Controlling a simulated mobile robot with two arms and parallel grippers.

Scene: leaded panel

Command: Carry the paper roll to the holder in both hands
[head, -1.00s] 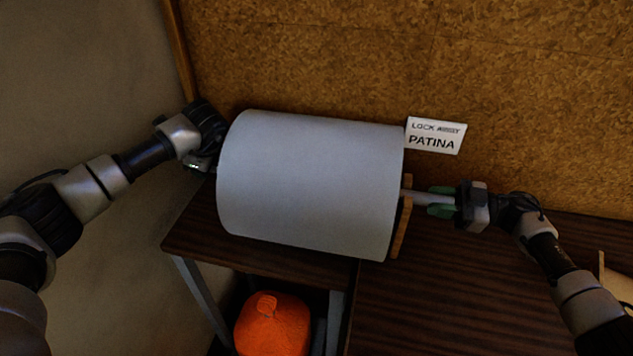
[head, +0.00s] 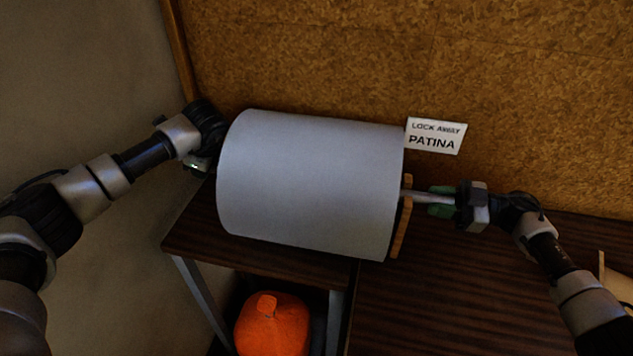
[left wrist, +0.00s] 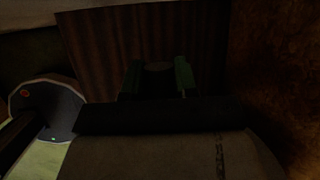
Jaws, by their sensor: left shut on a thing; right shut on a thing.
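The paper roll (head: 310,185) is a large pale grey cylinder lying sideways in the middle of the head view. A thin metal rod (head: 415,196) sticks out of its right end. My right gripper (head: 438,200), with green fingertips, is shut on that rod. My left gripper (head: 203,165) is at the roll's left end, partly hidden behind it. It is shut; its green fingers also show in the dark left wrist view (left wrist: 158,78), but what lies between them is hard to make out. A wooden upright (head: 402,230), perhaps part of the holder, stands by the roll's right end.
A dark wooden table (head: 460,290) runs below and to the right; a lower orange pumpkin-like object (head: 272,325) sits underneath at left. A plain wall is at left.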

